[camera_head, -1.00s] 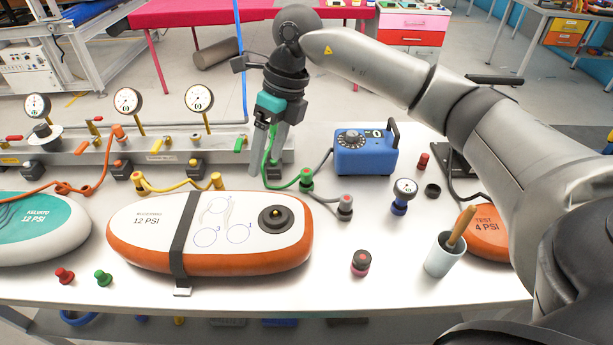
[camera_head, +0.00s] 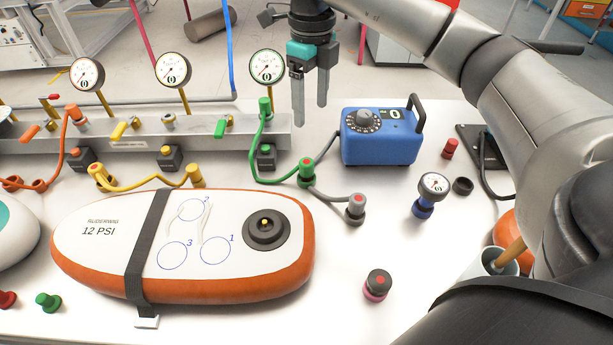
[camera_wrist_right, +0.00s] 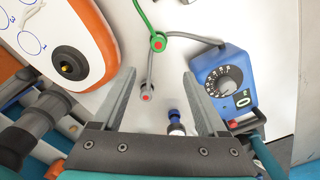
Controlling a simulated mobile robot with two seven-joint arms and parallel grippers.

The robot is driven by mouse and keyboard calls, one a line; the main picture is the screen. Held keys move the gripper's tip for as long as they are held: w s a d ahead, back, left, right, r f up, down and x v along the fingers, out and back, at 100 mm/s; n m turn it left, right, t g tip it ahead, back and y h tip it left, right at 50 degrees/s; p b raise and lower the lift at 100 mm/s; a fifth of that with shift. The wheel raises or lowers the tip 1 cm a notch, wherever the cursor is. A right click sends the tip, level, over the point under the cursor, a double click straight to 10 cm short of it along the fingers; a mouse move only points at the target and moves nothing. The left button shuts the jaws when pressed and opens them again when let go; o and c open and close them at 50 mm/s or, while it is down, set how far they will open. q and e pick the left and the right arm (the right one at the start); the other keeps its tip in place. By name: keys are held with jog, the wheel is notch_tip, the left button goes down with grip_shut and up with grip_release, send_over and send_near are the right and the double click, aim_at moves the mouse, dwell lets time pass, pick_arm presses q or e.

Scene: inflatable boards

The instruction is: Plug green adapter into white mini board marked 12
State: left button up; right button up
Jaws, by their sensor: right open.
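The white mini board (camera_head: 110,262) has orange sides, reads 12 PSI and lies flat on the table. Its round black valve (camera_head: 266,228) is at its right end. The green adapter (camera_head: 306,172), with a red top, stands on the table on the end of the green hose (camera_head: 252,165), right of the board; it also shows in the wrist view (camera_wrist_right: 158,43). My right gripper (camera_head: 310,112) is open and empty, raised above and behind the green adapter. In the wrist view its fingers (camera_wrist_right: 158,74) have nothing between them. My left gripper is out of view.
A grey manifold (camera_head: 140,143) with gauges stands behind the board. A blue pump (camera_head: 378,140), a grey adapter (camera_head: 356,207) and a hand gauge (camera_head: 428,195) are to the right. A black-and-pink cap (camera_head: 376,286) stands in front, with clear tabletop around it.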

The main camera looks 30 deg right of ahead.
jog(key=f, duration=0.2)
jog(key=b, duration=0.2)
send_over(308, 162)
jog(key=f, duration=0.8)
jog(key=shift+s+d+f, duration=0.1)
jog(key=shift+d, duration=0.1)
jog(key=shift+f, duration=0.7)
jog(key=f, duration=0.2)
jog(key=f+b, duration=0.1)
jog(key=f, duration=0.2)
jog(key=shift+a+b, duration=0.2)
jog(key=shift+b, duration=0.1)
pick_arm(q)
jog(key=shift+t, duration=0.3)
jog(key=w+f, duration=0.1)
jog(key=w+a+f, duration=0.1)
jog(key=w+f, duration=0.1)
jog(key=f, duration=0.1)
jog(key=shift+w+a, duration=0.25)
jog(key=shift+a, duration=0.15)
pick_arm(e)
jog(key=shift+r, duration=0.1)
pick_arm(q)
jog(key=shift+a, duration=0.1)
pick_arm(e)
grip_shut()
